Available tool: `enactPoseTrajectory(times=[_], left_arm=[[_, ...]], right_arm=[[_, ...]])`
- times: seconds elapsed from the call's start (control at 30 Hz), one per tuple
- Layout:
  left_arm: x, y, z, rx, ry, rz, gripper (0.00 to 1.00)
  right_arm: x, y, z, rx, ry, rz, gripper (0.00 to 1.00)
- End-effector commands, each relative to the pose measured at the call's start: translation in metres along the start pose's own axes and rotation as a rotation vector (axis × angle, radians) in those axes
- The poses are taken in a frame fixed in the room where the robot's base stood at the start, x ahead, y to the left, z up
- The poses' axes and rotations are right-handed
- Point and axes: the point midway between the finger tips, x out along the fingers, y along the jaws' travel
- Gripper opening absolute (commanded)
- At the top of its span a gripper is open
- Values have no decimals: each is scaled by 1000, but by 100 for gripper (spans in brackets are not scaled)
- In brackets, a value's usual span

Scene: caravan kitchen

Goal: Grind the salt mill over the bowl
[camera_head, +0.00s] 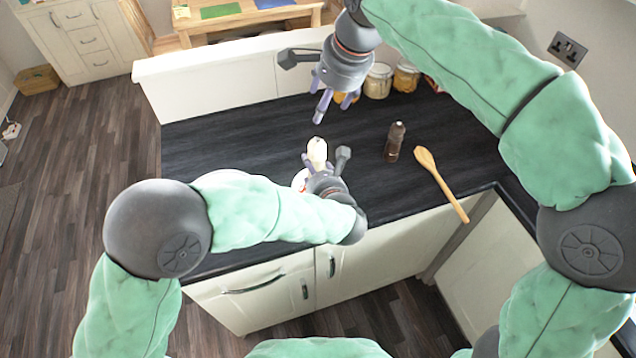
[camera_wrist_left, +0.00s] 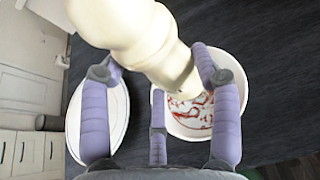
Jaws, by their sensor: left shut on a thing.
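The cream salt mill (camera_head: 317,152) is in my left gripper (camera_head: 322,166), which is shut on it above the counter. In the left wrist view the mill (camera_wrist_left: 128,32) is tilted between the purple fingers, its lower end over the near part of the white bowl (camera_wrist_left: 237,78). The bowl holds red marks or bits on a pale inside. In the head view the bowl (camera_head: 299,180) is mostly hidden behind my left gripper. My right gripper (camera_head: 334,104) hangs above the back of the counter, its fingers apart and empty.
A white plate (camera_wrist_left: 118,112) lies left of the bowl. A dark brown mill (camera_head: 395,142) stands to the right, with a wooden spoon (camera_head: 440,182) beside it. Jars (camera_head: 378,81) stand at the back. The counter's left part (camera_head: 215,135) is clear.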

Motion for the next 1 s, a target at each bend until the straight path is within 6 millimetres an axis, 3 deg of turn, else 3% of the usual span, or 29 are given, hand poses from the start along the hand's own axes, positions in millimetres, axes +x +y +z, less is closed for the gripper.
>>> enactPoseTrajectory(times=[0.47,1.0], left_arm=[[-1,0,2,-1,-1,0,31],[-17,2,43,-1,-2,0,31]], right_arm=[[-1,-1,0,0,0,0,65],[-32,-12,0,0,0,0,65]])
